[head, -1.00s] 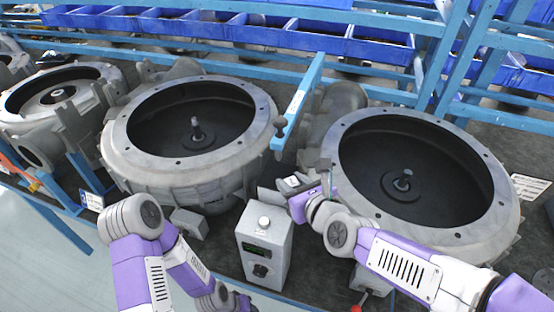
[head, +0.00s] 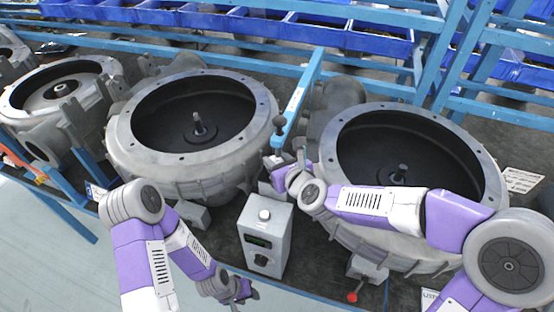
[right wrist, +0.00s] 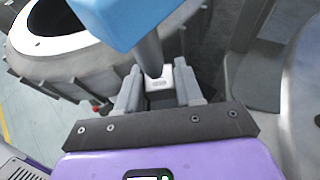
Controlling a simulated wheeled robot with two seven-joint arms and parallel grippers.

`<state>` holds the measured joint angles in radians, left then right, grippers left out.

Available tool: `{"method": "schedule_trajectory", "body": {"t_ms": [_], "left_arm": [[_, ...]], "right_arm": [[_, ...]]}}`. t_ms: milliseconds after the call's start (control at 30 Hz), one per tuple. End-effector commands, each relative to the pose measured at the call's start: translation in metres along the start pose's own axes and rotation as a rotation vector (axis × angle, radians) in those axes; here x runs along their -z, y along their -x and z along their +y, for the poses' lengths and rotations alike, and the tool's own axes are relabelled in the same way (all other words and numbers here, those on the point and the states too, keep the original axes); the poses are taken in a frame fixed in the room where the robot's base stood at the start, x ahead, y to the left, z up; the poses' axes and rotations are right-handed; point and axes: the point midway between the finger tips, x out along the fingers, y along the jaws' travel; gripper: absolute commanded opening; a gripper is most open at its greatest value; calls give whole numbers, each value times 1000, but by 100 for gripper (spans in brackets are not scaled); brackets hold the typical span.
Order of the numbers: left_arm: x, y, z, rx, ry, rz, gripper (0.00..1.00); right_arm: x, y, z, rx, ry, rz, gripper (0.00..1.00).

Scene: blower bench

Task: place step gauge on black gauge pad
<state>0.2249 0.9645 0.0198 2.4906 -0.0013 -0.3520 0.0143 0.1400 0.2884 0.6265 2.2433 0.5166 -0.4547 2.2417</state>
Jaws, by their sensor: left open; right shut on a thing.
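My right gripper (head: 274,170) is between the two large round housings, just behind the grey control box. In the right wrist view its fingers (right wrist: 158,88) are closed around a small silvery piece (right wrist: 157,82), which looks like the step gauge. Most of it is hidden by the fingers. A grey rod under a blue beam shows right above it; I cannot tell whether they touch. My left gripper (head: 240,292) is open and empty, low by the bench's front edge. I cannot make out the black gauge pad for certain against the dark bench top.
The left housing (head: 195,168) and right housing (head: 345,232) flank my right gripper closely. A blue beam (head: 298,98) with a dark knob (head: 277,140) overhangs it. The grey control box (head: 265,235) stands in front. Blue bins (head: 340,38) line the back.

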Motion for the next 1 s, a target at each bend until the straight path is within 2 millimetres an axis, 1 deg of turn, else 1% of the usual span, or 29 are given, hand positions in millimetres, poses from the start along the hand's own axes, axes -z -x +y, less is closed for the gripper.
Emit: {"method": "schedule_trajectory", "body": {"t_ms": [167,367,400,533,867,967,1000], "left_arm": [[0,0,0,0,0,0,43],[0,-6,-2,0,0,0,43],[0,-5,-2,0,0,0,43],[0,-5,-2,0,0,0,43],[0,-3,-1,0,0,0,43],[0,3,1,0,0,0,43],[0,0,0,0,0,0,43]], "right_arm": [[-1,0,0,0,1,-2,0],[3,-1,0,1,1,-3,0],[3,-1,0,0,0,-1,40],[2,-1,0,0,0,-1,60],[1,0,0,0,0,-1,61],[-3,2,0,0,0,0,61],[-2,5,-1,1,2,-3,61]]}}
